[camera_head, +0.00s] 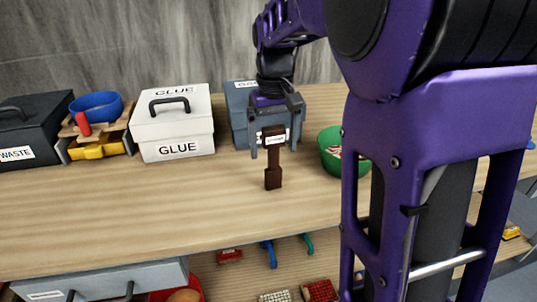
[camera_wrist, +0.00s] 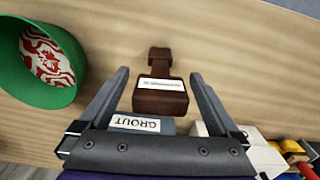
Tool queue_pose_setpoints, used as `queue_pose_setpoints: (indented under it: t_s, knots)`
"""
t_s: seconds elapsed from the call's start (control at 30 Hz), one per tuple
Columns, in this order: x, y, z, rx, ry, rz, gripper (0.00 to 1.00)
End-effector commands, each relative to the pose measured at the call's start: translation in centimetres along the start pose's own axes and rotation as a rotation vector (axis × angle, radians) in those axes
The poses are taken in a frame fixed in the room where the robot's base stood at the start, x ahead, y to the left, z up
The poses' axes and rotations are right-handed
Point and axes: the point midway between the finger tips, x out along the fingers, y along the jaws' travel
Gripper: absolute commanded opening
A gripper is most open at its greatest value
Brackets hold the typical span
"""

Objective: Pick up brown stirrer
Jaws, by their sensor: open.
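The brown stirrer (camera_head: 273,178) stands on the wooden table, with a wide top bearing a white label and a narrower stem down to a small block foot. My gripper (camera_head: 279,153) is open above and around its upper part, with one finger on each side in the head view. In the wrist view the stirrer (camera_wrist: 160,95) lies between the two open fingers of my gripper (camera_wrist: 160,75). Gaps show on both sides, so the fingers do not appear to touch it.
A green bowl (camera_head: 330,161) with red-and-white contents stands close on the right. A grey grout box (camera_head: 238,105) is just behind my gripper. A white glue box (camera_head: 172,128), a yellow-and-blue stack and a dark waste box (camera_head: 30,135) stand left. The table front is clear.

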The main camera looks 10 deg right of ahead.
Motion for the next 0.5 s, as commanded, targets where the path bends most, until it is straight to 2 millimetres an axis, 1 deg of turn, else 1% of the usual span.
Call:
queue_pose_setpoints:
  t_s: [0.03,0.23,0.27,0.3,0.37,0.5]
  knots:
    - [0.23,-0.01,0.03,0.0,-0.001,0.0,0.97]
    - [0.2,-0.01,0.01,0.0,0.0,0.0,0.97]
    - [0.2,-0.02,0.01,0.0,0.0,0.0,0.94]
    - [0.2,-0.02,0.01,0.0,0.0,0.0,0.87]
    - [0.19,-0.02,0.01,-0.001,0.0,0.0,0.76]
    - [0.18,-0.02,0.0,-0.001,0.0,0.0,0.51]
